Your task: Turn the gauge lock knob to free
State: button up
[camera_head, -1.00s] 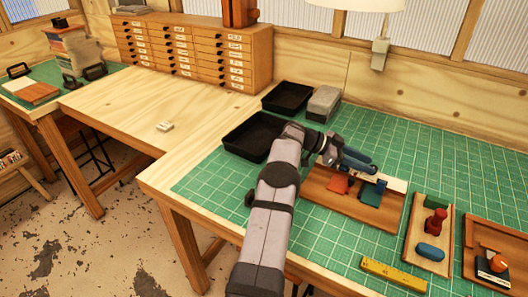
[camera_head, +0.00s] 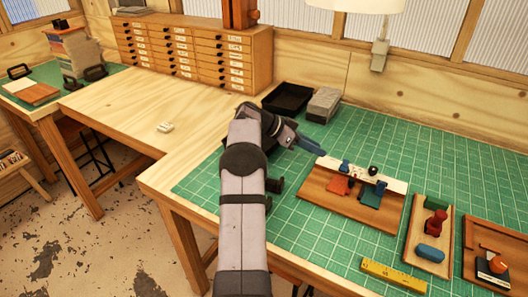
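A wooden board (camera_head: 340,208) lies on the green mat, with a pale strip along its back edge. An orange piece (camera_head: 338,186) and a dark teal piece (camera_head: 372,195) sit on it. A small black knob (camera_head: 373,170) and a blue upright piece (camera_head: 345,166) stand at the strip. Which part is the gauge lock knob, and its setting, I cannot tell. My gripper (camera_head: 312,147), with blue fingers, is above the mat, left of and behind the board, apart from it. Whether its fingers are open or shut is not clear at this angle.
A yellow ruler (camera_head: 393,275) lies in front. A black bin (camera_head: 287,97) and grey box (camera_head: 323,103) stand behind.

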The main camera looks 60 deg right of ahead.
jog(key=w+a+n+t+p, duration=0.2)
jog(key=w+a+n, duration=0.4)
jog(key=w+a, duration=0.5)
jog(key=shift+w+n+t, duration=0.4)
jog(key=shift+w+t, duration=0.25)
jog(key=shift+t, duration=0.25)
